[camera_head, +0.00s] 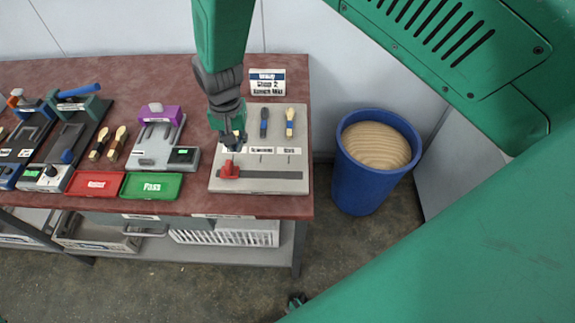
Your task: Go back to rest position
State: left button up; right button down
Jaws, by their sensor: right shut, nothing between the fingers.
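My right gripper (234,143) is shut and empty at the end of an arm that comes down from the top of the view. It is over the left part of a grey board (258,186), just above a red knob (229,171). I cannot tell whether its fingertips touch the board or the knob. My left gripper does not show clearly anywhere in the view.
Two tools, one blue-handled (264,122) and one light-handled (290,121), lie on the board. A label stand (267,82) is behind it. Red (96,184) and green (152,186) trays and several fixtures are left. A blue bin (358,182) stands right of the bench (200,205).

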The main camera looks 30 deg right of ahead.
jog(key=shift+f, duration=0.1)
jog(key=n, duration=0.1)
send_over(273, 181)
jog(key=shift+h, duration=0.3)
notch_tip(273, 181, down, 6)
jog(key=shift+r, duration=0.25)
jog(key=shift+n, duration=0.9)
jog(key=s+d+f, duration=0.1)
jog(key=s+d, duration=0.1)
jog(key=s, duration=0.1)
jog(key=s+d+f, duration=0.2)
jog(key=s, duration=0.1)
jog(key=s+d+f, duration=0.1)
jog(key=s+d, duration=0.1)
jog(key=s, duration=0.1)
jog(key=shift+s+f, duration=0.1)
jog(key=shift+f, duration=0.1)
jog(key=s+d+n, duration=0.2)
jog(key=s, duration=0.7)
jog(key=s+d+n, duration=0.1)
jog(key=s+d, duration=0.1)
jog(key=s, duration=0.7)
notch_tip(273, 181, down, 14)
jog(key=w+a+n+b, duration=0.1)
jog(key=w+b, duration=0.1)
jog(key=b, duration=1.3)
jog(key=shift+w+a+t, duration=0.25)
jog(key=shift+t, duration=0.05)
jog(key=shift+w, duration=0.1)
